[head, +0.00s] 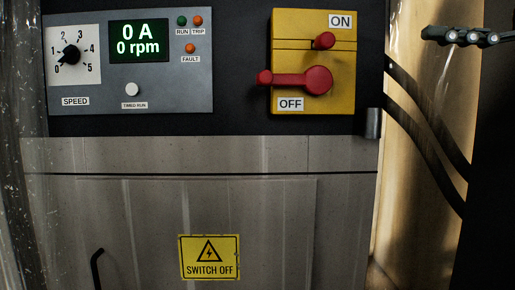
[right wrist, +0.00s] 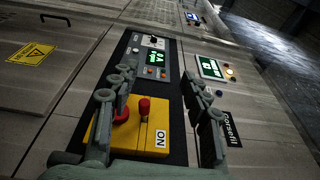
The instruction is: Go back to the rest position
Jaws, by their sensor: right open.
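My right gripper (right wrist: 160,82) is open and empty in the right wrist view, its two fingers spread in front of the control panel. In the head view, a finger of it (head: 460,36) shows at the upper right, apart from the yellow switch box (head: 262,50). The red lever (head: 300,80) on that box lies level, its knob at the left above the OFF label. A smaller red knob (head: 325,41) sits below the ON label. The switch box also shows in the right wrist view (right wrist: 103,135), partly behind a finger. My left gripper is in neither view.
A grey panel (head: 130,100) has a SPEED dial (head: 71,55) near 0 and a display (head: 138,41) reading 0 A and 0 rpm. A SWITCH OFF sign (head: 209,257) is on the cabinet door. Dark cables (head: 430,125) hang at the right.

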